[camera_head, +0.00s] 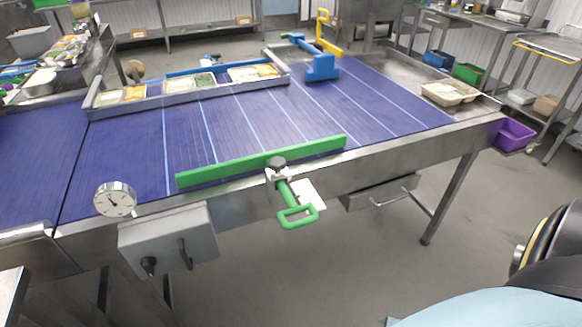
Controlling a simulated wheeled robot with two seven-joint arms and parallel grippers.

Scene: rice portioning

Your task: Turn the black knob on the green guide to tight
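The green guide (225,170) is a long straight bar lying along the near edge of the blue conveyor belt (130,165). From the clamp, a green handle (297,216) with a loop end hangs out over the front of the frame. I cannot tell from this view how tight the knob is. Neither of my grippers shows in the picture, and nothing is touching the knob.
A round dial (115,199) stands on the near edge, left of the guide. A grey control box (168,240) is below it. A blue guide (322,67) and food trays (190,88) are across the belt. A purple bin (515,134) is at right. The floor in front is clear.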

